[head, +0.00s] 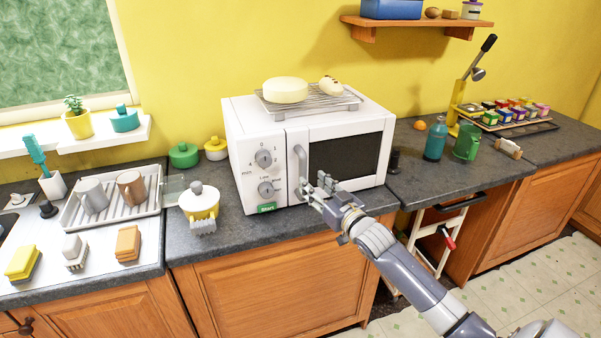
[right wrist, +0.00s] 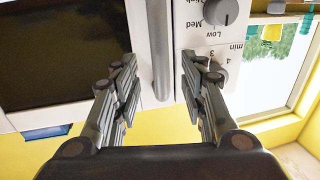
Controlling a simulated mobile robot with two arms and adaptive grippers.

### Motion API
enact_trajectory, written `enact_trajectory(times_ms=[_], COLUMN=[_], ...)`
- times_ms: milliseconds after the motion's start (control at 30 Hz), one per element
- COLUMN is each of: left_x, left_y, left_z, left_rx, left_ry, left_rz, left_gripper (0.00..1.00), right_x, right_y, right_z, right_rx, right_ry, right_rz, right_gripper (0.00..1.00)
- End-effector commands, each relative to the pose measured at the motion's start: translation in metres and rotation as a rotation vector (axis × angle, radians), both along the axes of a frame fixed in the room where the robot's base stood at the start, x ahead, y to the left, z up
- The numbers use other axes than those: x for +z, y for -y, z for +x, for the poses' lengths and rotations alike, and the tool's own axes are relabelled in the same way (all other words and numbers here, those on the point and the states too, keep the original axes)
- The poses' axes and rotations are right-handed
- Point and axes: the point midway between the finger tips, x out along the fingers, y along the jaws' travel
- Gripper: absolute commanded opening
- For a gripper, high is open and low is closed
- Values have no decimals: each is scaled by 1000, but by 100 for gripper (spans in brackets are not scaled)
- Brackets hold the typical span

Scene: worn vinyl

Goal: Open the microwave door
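The white microwave (head: 235,130) stands on the dark counter with its door (head: 345,130) shut. Its door has a dark window and a vertical grey handle (head: 300,160) on the left edge, beside the dial panel. My right gripper (head: 316,188) is in front of the lower part of the handle. In the right wrist view the picture is upside down, and the handle (right wrist: 161,55) lies between the two spread fingers of the gripper (right wrist: 158,68); neither finger appears to touch it. The left gripper is not in view.
The counter strip in front is mostly clear.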

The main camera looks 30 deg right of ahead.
Motion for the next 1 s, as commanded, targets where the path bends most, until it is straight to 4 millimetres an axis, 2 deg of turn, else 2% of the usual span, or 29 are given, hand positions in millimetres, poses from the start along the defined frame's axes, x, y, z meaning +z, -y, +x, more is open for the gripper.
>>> enact_trajectory(times_ms=[200,400,600,900,967,1000], left_x=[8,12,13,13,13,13], left_y=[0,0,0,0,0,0], left_z=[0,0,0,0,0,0], left_rx=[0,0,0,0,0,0], left_ry=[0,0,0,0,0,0], left_rz=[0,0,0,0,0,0], left_gripper=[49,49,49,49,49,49], right_x=[2,1,0,-1,-1,-1], right_y=[2,2,2,2,2,2], right_z=[34,56,66,68,68,68], right_rx=[-1,0,0,0,0,0], right_ry=[0,0,-1,-1,-1,-1], right_rz=[-1,-1,-1,-1,-1,-1], right_gripper=[39,39,39,39,28,19])
